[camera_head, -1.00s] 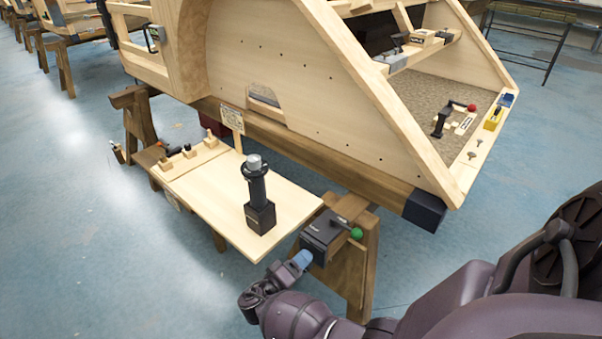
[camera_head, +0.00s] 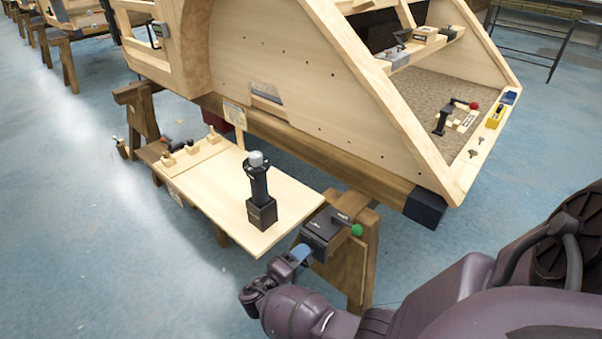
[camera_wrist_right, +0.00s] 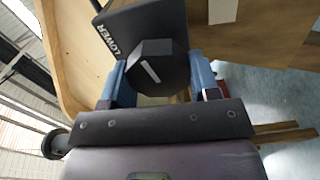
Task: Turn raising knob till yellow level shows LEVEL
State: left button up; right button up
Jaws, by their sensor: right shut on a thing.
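The knob (camera_wrist_right: 160,70) is black and many-sided with a white line on its face, tilted in the right wrist view. It sits on a dark box (camera_wrist_right: 122,28) lettered "LOWER". The box also shows in the head view (camera_head: 322,233), mounted at the trestle's top. My right gripper (camera_wrist_right: 158,82) has its blue fingers on both sides of the knob and is shut on it. In the head view my right gripper (camera_head: 297,255) largely hides the knob. The yellow level (camera_head: 495,117) lies on the bodyframe's right sill; its reading is too small to tell. My left gripper is out of view.
A light board (camera_head: 215,200) beside the box carries an upright black post device (camera_head: 261,207). A green ball (camera_head: 357,230) stands by the box. The wooden bodyframe (camera_head: 290,75) rises behind. Floor is open at the front left.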

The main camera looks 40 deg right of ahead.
jog(key=o, duration=0.9)
jog(key=shift+a, duration=0.1)
jog(key=a, duration=0.7)
jog(key=s+a, duration=0.1)
jog(key=a, duration=0.2)
jog(key=shift+a, duration=0.3)
